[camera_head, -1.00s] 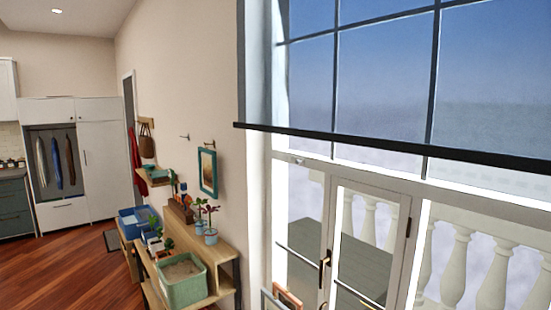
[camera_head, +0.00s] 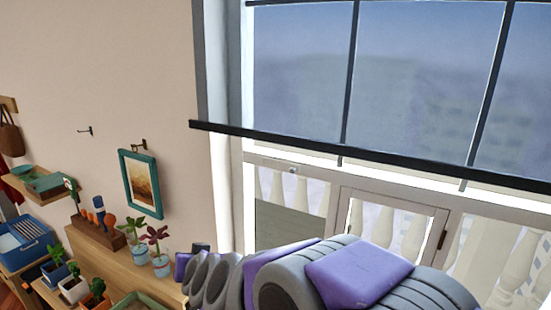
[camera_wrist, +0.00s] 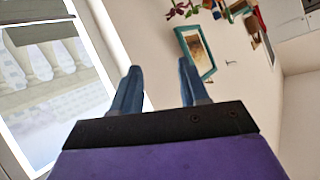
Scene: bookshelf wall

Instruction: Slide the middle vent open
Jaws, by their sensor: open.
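No part that I can clearly tell as the middle vent shows. The large window (camera_head: 420,85) fills the upper right of the head view, with a dark horizontal bar (camera_head: 330,149) along its lower edge. Below it is a white glazed door (camera_head: 395,215), partly hidden by my purple and grey arm. My gripper (camera_wrist: 158,88) shows in the wrist view with two blue fingers apart and nothing between them. It points at bare wall, with the window frame to its left. The fingers are not clearly seen in the head view.
A wooden shelf unit (camera_head: 125,268) with potted plants stands against the wall at lower left. A teal-framed picture (camera_head: 141,184) hangs above it and also shows in the wrist view (camera_wrist: 197,52). A blue crate (camera_head: 27,243) is at the far left.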

